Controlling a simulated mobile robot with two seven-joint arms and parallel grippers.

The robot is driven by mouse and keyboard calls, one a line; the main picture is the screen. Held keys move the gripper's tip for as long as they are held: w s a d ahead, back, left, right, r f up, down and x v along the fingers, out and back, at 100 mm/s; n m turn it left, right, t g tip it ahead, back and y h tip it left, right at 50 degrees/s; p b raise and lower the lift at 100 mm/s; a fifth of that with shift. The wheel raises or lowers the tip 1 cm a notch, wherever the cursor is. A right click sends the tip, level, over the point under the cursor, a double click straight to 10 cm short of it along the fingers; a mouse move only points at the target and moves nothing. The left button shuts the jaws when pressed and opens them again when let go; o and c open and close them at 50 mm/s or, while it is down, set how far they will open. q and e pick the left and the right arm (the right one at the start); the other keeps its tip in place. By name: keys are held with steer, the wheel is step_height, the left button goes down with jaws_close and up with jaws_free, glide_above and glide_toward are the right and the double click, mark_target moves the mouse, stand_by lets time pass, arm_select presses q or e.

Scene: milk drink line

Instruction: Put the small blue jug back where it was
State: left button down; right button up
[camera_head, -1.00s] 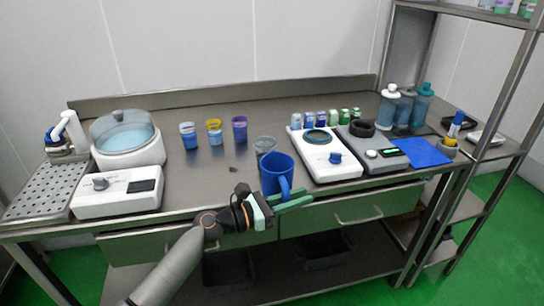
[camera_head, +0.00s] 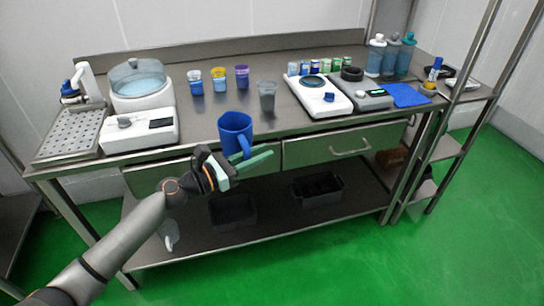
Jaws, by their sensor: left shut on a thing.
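The small blue jug (camera_head: 234,128) is upright in front of the table's front edge in the head view. My left gripper (camera_head: 244,161) is shut on it, at the handle on its near side. The fingers and handle overlap, so the exact grip is partly hidden. My right gripper is not in view.
A grey cup (camera_head: 267,96) stands behind the jug on the steel table (camera_head: 222,110). Several filled cups (camera_head: 219,79) stand further back. A white scale (camera_head: 319,95) is to the right, a water bath (camera_head: 138,88) to the left.

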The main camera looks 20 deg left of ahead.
arm_select(q)
steer(key=shift+s+a+r+n+t+y, duration=0.3)
steer(key=shift+s+r+y, duration=0.15)
steer(key=shift+s, duration=0.2)
steer(key=s+n+t+y, duration=0.3)
steer(key=s+n+y, duration=0.4)
steer(key=s+y, duration=0.3)
steer(key=shift+s+a+r, duration=0.15)
steer(key=shift+s+a, duration=0.15)
steer(key=shift+s, duration=1.35)
